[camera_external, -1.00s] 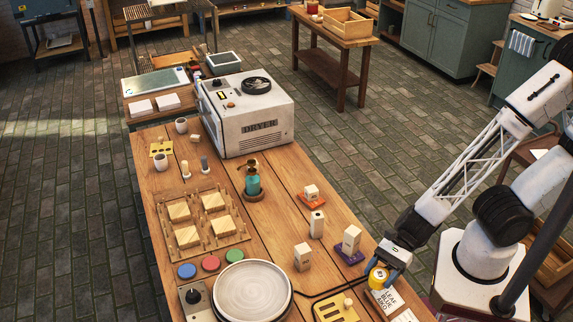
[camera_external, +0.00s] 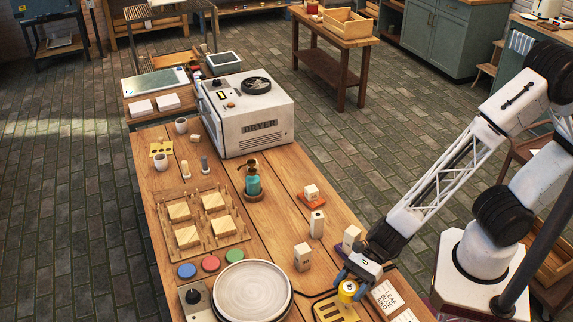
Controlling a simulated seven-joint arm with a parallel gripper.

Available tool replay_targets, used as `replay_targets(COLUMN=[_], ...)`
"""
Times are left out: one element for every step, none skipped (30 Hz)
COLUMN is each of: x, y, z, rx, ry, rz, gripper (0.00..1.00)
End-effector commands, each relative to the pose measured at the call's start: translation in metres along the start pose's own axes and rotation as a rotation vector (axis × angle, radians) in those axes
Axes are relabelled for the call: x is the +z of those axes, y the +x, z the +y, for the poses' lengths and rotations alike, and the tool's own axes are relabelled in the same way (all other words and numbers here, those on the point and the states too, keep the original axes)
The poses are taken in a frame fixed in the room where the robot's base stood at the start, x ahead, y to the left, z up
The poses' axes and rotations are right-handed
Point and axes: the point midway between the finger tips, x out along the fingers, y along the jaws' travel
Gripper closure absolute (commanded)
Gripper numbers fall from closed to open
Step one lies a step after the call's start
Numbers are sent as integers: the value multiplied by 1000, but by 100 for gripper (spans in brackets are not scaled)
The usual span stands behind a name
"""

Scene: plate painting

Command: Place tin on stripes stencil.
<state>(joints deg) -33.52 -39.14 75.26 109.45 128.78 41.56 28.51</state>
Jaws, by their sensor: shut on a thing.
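My gripper (camera_external: 350,281) is shut on a small yellow tin (camera_external: 347,291) with a dark mark on its face, at the front right of the table. The yellow stripes stencil (camera_external: 325,310), a slotted plate, lies on the table at the bottom edge of the picture. The tin appears over the stencil's upper right part and hides its knob. I cannot tell whether the tin touches the stencil or hangs above it.
White blocks (camera_external: 302,257) stand left of my gripper; one behind it (camera_external: 351,236) is partly hidden by my arm. A round turntable (camera_external: 251,292) is to the left. Printed cards (camera_external: 389,296) lie to the right.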

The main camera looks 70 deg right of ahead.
Motion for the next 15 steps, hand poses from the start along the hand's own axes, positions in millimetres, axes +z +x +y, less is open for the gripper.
replay_targets(x=[-1, -3, -5, -7, -10, -14, -17, -20, -24, -27, -29, -30, -31, -32, -32], y=[0, 1, 2, 3, 4, 6, 7, 8, 10, 11, 12, 13, 13, 13, 13], z=[0, 0, 0, 0, 0, 0, 0, 0, 0, 0, 0, 0, 0, 0, 0], rx=[0, 0, 0, 0, 1, 1, 1, 0, 0, 0, 0, 0, -1, -1, -1], ry=[0, 0, 0, 0, 0, 1, 1, 1, 1, 1, 0, 0, 0, 0, 0], rz=[0, 0, 0, 0, 0, 1, 1, 0, 1, 1, 1, 0, 0, 0, 0], gripper=[66, 66, 66, 66, 66, 66, 66, 66, 66, 66, 66, 66, 66, 66, 66])
